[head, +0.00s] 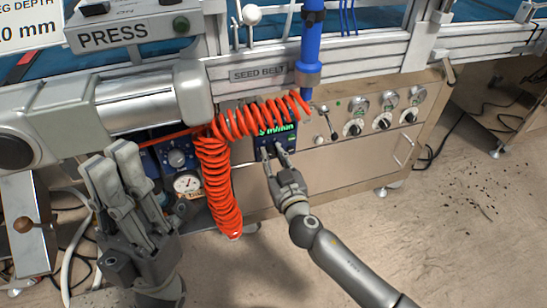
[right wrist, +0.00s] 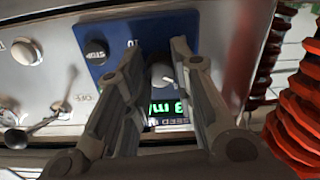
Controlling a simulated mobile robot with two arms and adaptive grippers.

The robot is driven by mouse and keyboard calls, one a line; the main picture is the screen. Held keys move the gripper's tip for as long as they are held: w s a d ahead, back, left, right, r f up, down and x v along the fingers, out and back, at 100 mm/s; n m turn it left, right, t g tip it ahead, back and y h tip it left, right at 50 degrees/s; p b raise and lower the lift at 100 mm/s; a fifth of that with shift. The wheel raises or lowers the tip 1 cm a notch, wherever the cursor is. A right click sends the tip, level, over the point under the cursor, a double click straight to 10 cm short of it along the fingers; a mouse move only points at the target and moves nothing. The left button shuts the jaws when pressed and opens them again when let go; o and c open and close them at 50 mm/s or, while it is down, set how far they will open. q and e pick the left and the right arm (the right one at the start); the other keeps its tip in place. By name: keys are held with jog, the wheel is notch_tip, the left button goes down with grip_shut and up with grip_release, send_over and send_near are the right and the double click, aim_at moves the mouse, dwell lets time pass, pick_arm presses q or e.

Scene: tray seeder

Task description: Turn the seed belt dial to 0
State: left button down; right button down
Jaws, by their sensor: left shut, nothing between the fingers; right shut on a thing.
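The seed belt panel is a blue box with a green display (head: 278,128) reading in m/min; I cannot read its digit surely. It hangs below the SEED BELT label (head: 258,73). My right gripper (head: 272,150) is at the panel's lower part. In the right wrist view, the grey dial knob (right wrist: 163,76) sits between the fingers of my right gripper (right wrist: 162,60), which is shut on it. The fingers partly cover the panel (right wrist: 150,30) and display (right wrist: 170,108). My left gripper (head: 115,158) is shut and empty, well left of the panel.
An orange coiled hose (head: 218,175) hangs just left of the panel, also close by in the right wrist view (right wrist: 295,115). A black button (right wrist: 96,52) is beside the dial. Several black knobs (head: 353,128) are to the right. A pressure gauge (head: 188,184) is at left.

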jog(key=n, duration=0.7)
jog(key=shift+p, duration=0.3)
jog(key=n, duration=0.3)
jog(key=shift+d+n+p, duration=0.1)
jog(key=shift+n+p, duration=0.2)
jog(key=shift+n, duration=0.1)
jog(key=shift+n+p, duration=0.35)
jog(key=shift+n, duration=1.75)
jog(key=c, duration=1.2)
grip_release()
